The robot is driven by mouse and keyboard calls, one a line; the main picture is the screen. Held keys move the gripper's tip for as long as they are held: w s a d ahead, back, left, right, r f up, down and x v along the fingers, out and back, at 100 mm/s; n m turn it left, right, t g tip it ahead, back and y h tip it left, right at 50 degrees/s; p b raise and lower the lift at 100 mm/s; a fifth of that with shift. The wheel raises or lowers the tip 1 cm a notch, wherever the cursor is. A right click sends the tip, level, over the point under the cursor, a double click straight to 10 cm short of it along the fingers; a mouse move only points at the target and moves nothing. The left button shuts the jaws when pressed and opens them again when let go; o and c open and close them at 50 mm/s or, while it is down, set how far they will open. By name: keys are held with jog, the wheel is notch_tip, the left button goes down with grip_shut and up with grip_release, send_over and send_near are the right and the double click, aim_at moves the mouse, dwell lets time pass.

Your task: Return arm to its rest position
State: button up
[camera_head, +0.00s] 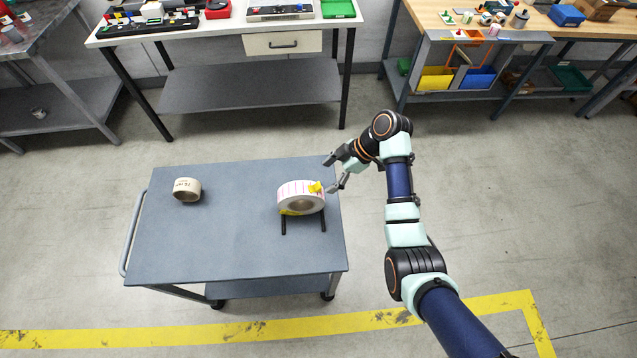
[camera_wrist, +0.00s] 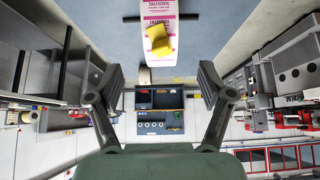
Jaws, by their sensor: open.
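My gripper (camera_head: 332,173) is open and empty, just off the right edge of the grey cart (camera_head: 220,245). In the wrist view my gripper (camera_wrist: 155,85) shows its two fingers spread wide with nothing between them. A white label roll with pink print (camera_head: 290,189) stands on the cart near its right edge, by a dark stand with two legs. The roll is close to the fingertips but looks apart from them. A yellow tag (camera_head: 316,187) is on the roll. In the wrist view the roll (camera_wrist: 157,8) and the yellow tag (camera_wrist: 161,40) appear at the top.
A smaller beige roll (camera_head: 187,189) sits on the cart's left. A white workbench (camera_head: 230,28) and a wooden bench (camera_head: 440,20) with bins stand behind. Open floor (camera_head: 520,200) lies right of the cart. A yellow floor line (camera_head: 170,338) runs in front.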

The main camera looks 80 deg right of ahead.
jog(key=shift+s+d+r, duration=0.1)
jog(key=shift+s+r, duration=0.25)
jog(key=shift+r, duration=0.15)
jog(key=w+a+r+m+h, duration=0.1)
jog(key=w+a+r+h, duration=0.25)
jog(key=w+a, duration=1.45)
jog(key=w+a+r+m+t, duration=0.15)
jog(key=a+r, duration=0.35)
jog(key=a, duration=0.7)
jog(key=s+a+r+m+t+y, duration=0.1)
jog(key=s+a+r+t, duration=0.1)
jog(key=a+r, duration=0.45)
jog(key=s+a+r+t, duration=0.1)
jog(key=a+r+t, duration=0.2)
jog(key=a, duration=0.6)
notch_tip(320, 180, up, 22)
jog(key=d+p, duration=0.1)
jog(key=p, duration=2.1)
jog(key=shift+f, duration=0.2)
